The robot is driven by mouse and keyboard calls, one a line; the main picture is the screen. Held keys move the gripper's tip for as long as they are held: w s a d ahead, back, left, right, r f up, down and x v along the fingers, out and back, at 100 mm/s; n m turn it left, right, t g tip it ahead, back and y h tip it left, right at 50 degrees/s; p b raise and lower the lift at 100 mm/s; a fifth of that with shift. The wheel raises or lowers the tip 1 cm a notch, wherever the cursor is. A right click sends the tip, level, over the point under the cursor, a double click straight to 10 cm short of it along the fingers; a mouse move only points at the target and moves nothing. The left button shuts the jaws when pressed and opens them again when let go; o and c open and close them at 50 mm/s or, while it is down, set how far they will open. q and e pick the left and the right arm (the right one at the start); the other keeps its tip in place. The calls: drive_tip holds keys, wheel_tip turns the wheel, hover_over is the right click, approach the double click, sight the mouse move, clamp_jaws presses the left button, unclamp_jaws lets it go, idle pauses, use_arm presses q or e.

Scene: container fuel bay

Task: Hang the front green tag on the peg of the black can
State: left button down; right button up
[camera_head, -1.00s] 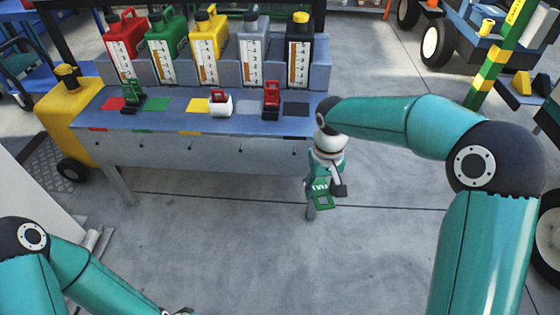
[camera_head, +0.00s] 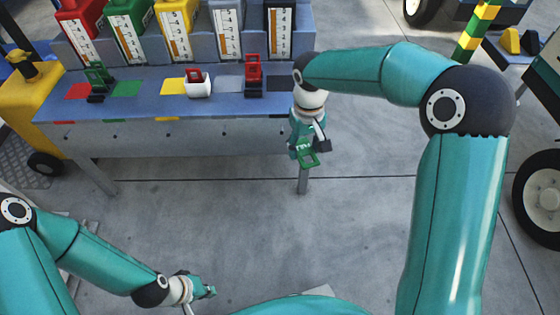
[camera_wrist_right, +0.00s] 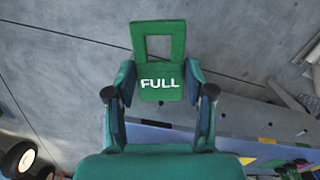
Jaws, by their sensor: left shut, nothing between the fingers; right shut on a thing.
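The green tag (camera_head: 308,158), with an open square loop and the word FULL, is in my right gripper (camera_head: 310,143). In the right wrist view the tag (camera_wrist_right: 160,79) is between the two fingers (camera_wrist_right: 160,96), its loop pointing away from the gripper. The gripper and tag are in front of the bench's right end, over the floor. The black can (camera_head: 280,32) stands at the right end of the can row; its top is cut off. Its peg cannot be made out clearly. My left gripper (camera_head: 207,291) is shut and empty, low over the floor.
The blue-grey bench (camera_head: 150,102) carries coloured patches. A green piece (camera_head: 97,80) stands in a dark holder, a red one (camera_head: 195,76) in a white holder, another red one (camera_head: 254,70) in a dark holder. Floor before the bench is clear. A yellow can cart (camera_head: 25,95) stands left.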

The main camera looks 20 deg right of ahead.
drive_tip(key=d+f+n+g+h+b, duration=0.1)
drive_tip(key=d+f+n+h+b, duration=0.4)
drive_tip(key=d+f+n+h, duration=0.8)
drive_tip(key=w+a+f+n+t+y+b, duration=0.15)
drive_tip(key=w+a+n+t, duration=0.25)
drive_tip(key=a+n+t, duration=0.4)
drive_tip(key=w+a+f+n+t+y+b, duration=0.1)
drive_tip(key=w+a+n+t+y+b, duration=0.2)
drive_tip(key=a+n+t, duration=0.55)
drive_tip(key=shift+h, duration=0.35)
drive_tip(key=shift+w+d+f, duration=0.15)
drive_tip(key=shift+w+d, duration=0.25)
drive_tip(key=shift+w, duration=1.1)
drive_tip(key=shift+w+d+f, duration=0.15)
drive_tip(key=shift+w+d, duration=0.2)
drive_tip(key=shift+w, duration=1.15)
drive_tip(key=shift+w+d+f, duration=0.15)
drive_tip(key=shift+w+d, duration=0.25)
drive_tip(key=shift+w, duration=1.1)
drive_tip(key=shift+w+d+f+b, duration=0.15)
drive_tip(key=shift+w+f+b, duration=0.35)
drive_tip(key=shift+b, duration=0.85)
drive_tip(key=shift+w+r, duration=0.1)
drive_tip(key=shift+r, duration=0.05)
